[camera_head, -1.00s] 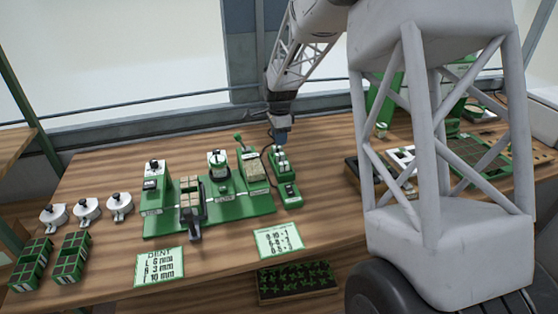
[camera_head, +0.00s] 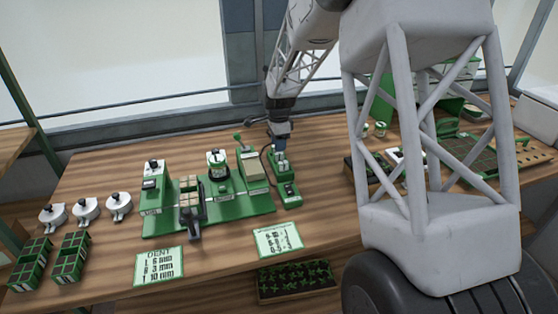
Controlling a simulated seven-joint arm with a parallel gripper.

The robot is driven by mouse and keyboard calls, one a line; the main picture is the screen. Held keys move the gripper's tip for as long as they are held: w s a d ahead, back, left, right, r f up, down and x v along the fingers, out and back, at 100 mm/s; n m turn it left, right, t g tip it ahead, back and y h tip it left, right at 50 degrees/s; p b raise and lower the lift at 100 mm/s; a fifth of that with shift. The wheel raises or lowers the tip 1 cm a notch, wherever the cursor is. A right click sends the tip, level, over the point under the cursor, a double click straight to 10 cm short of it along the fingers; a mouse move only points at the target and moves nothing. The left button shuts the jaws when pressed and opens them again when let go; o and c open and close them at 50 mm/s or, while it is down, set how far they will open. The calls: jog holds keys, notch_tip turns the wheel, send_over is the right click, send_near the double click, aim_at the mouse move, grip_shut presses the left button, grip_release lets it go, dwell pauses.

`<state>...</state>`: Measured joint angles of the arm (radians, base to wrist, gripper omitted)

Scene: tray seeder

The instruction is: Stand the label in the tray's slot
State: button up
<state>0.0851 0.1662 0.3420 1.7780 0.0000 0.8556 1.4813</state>
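My gripper (camera_head: 280,147) points down at the upper end of a green stand (camera_head: 285,176) right of the seeder base. Its fingertips are at or just above the stand's top, among small pale pieces that may be labels. The fingers are too small to tell open from shut or whether anything is held. No single label can be made out. A small tray with pale square cells (camera_head: 189,190) sits on the green seeder base (camera_head: 227,207); its slot cannot be made out.
Two green cell trays (camera_head: 31,264) (camera_head: 70,258) and several white round dispensers (camera_head: 86,210) are at the left. Two printed cards (camera_head: 159,266) (camera_head: 279,241) lie at the front. A seedling tray (camera_head: 297,282) is below the table edge. My arm hides part of the right side.

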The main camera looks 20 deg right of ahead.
aim_at(279, 153)
jog(key=shift+f, duration=2.6)
grip_shut()
